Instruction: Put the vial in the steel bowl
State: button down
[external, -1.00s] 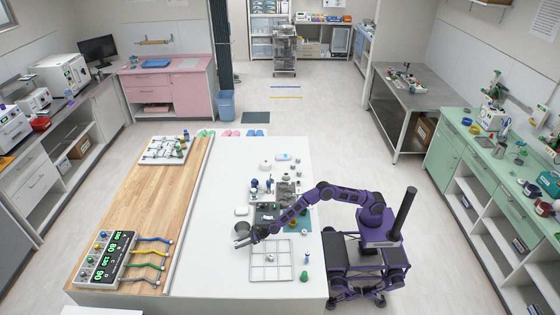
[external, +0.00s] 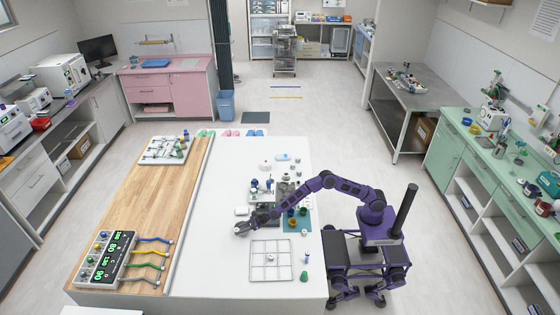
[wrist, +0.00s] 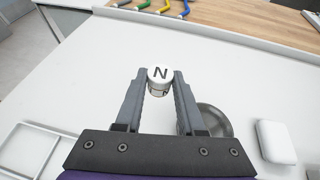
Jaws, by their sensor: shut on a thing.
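My gripper (wrist: 159,84) is shut on the vial (wrist: 159,78), a small white piece with a black "N" on its top, held between the fingertips. The steel bowl (wrist: 216,121) is in the wrist view, just right of the right finger, which hides part of it. The vial is to the left of the bowl in that view, not over it. In the external view my gripper (external: 241,229) is low over the white table and covers most or all of the bowl. The vial is too small to make out there.
A white box (wrist: 276,142) lies right of the bowl. A compartmented white tray (external: 270,280) lies on the near part of the table (external: 215,260). The table's left side is mostly clear.

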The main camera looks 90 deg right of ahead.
jog(key=s+d+r+p, duration=0.1)
jog(key=s+d+r, duration=0.15)
jog(key=d, duration=0.65)
jog(key=shift+w+f+b, duration=0.2)
jog(key=shift+f+b, duration=1.15)
jog(key=shift+f, duration=1.25)
jog(key=shift+w+f+b, duration=0.15)
jog(key=shift+f+b, duration=1.2)
jog(key=shift+f, duration=1.2)
jog(key=shift+c, duration=2.2)
grip_release()
jog(key=shift+a+h, duration=0.1)
jog(key=shift+h, duration=0.2)
notch_tip(320, 180, up, 7)
jog(key=p, duration=0.3)
